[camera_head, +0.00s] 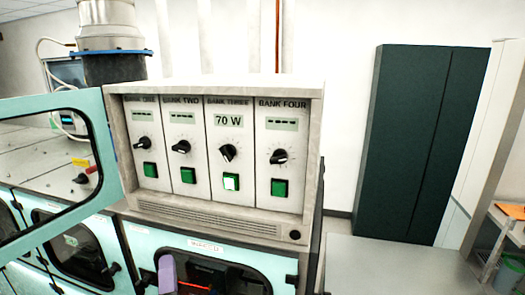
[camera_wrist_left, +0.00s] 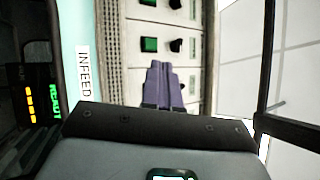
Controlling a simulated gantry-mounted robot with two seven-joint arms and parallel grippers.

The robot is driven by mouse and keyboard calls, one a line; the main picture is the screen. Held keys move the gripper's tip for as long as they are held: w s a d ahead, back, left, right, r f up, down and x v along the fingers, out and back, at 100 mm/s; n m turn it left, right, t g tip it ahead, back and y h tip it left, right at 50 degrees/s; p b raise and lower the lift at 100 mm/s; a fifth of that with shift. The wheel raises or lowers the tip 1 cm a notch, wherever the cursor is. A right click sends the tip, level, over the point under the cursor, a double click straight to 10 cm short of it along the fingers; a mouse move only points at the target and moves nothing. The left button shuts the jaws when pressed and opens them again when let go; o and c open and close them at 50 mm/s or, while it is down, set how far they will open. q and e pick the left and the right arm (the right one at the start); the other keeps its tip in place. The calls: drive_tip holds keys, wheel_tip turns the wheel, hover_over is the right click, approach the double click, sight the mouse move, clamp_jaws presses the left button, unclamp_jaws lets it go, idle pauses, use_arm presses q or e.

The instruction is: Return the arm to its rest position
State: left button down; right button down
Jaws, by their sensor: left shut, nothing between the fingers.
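My left gripper (camera_head: 167,272) shows as purple fingers at the bottom of the head view, in front of the teal machine front below the control panel. In the left wrist view its purple fingers (camera_wrist_left: 164,84) are together, with nothing between them. They point toward the panel with green buttons, and I cannot tell the exact gap to it. Most of the left arm is hidden or out of frame. My right gripper is in neither view.
The four-bank control panel (camera_head: 215,204) has knobs and green buttons; bank three reads 70 W and its button is lit. An open teal-framed door (camera_head: 108,152) stands at the left. A dark cabinet (camera_head: 410,140) stands at the back right. A grey surface (camera_head: 395,268) is clear.

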use_arm(q)
drive_tip(key=s+a+f+g+h, duration=0.15)
drive_tip(key=s+f, duration=0.25)
drive_tip(key=f, duration=0.5)
drive_tip(key=s+a+f+g+h, duration=0.1)
drive_tip(key=s+f+g+h, duration=0.15)
drive_tip(key=f, duration=0.55)
drive_tip(key=s+a+f+g+h, duration=0.1)
drive_tip(key=s+a+f+g, duration=0.2)
drive_tip(key=f, duration=0.6)
drive_tip(key=s+d+f+n+g+h, duration=0.1)
drive_tip(key=s+f+n+g, duration=0.3)
drive_tip(key=s, duration=0.6)
drive_tip(key=s+d+f+n+g+h, duration=0.1)
drive_tip(key=s+f+n+g, duration=0.4)
drive_tip(key=s+n+g, duration=0.2)
drive_tip(key=s, duration=0.2)
drive_tip(key=shift+s+d+f+n, duration=0.2)
drive_tip(key=shift+s+n, duration=0.1)
drive_tip(key=shift+s, duration=0.05)
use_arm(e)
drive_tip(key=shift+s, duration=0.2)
